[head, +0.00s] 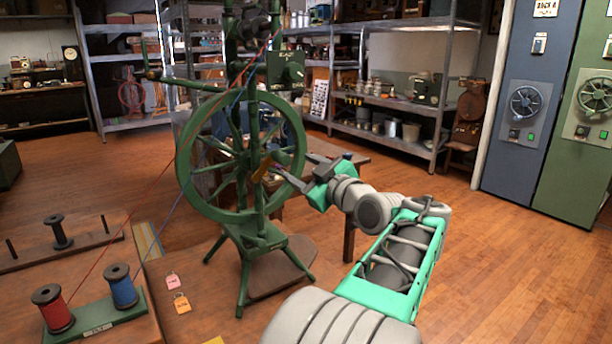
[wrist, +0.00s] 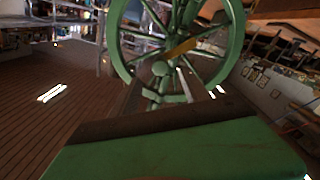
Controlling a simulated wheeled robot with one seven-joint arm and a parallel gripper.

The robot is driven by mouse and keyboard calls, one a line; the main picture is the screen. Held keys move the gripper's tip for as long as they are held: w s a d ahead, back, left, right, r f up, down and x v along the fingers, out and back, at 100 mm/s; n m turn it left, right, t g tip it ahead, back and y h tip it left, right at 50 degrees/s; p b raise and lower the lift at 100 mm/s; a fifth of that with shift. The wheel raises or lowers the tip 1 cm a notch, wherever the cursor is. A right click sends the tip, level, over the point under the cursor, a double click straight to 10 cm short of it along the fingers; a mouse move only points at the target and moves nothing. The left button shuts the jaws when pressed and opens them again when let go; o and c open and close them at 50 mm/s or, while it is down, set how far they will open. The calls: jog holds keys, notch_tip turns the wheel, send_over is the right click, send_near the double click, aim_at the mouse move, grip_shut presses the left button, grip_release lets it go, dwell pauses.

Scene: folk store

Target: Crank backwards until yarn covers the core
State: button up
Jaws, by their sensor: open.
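A green spinning wheel (head: 183,160) stands upright on a board. Its large rim also shows in the wrist view (wrist: 115,45). An orange-brown crank handle (head: 262,168) sits near the hub; it also shows in the wrist view (wrist: 180,48). My gripper (head: 287,168) is open, just right of the handle, with its fingers pointing at it. I cannot tell whether they touch. Red yarn from a red spool (head: 54,310) and blue yarn from a blue spool (head: 122,289) run up to the wheel's top. The core's yarn cover is too small to tell.
A pink tag (head: 172,282) and an orange tag (head: 182,303) lie on the bench at the lower left. A dark empty spool (head: 60,232) stands on a wooden rack there. Metal shelves (head: 400,105) line the back. Open wooden floor (head: 490,270) lies to the right.

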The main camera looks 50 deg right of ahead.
aim_at(286, 161)
jog(key=p+x, duration=0.5)
jog(key=x, duration=0.3)
jog(key=shift+w+r+p, duration=0.15)
jog(key=shift+p, duration=0.25)
jog(key=shift+w+d+f, duration=0.1)
jog(key=shift+w+f, duration=0.1)
jog(key=shift+f, duration=0.1)
jog(key=shift+b, duration=0.5)
jog(key=shift+w, duration=0.1)
jog(key=shift+r, duration=0.1)
jog(key=shift+c, duration=0.4)
jog(key=c, duration=1)
grip_shut()
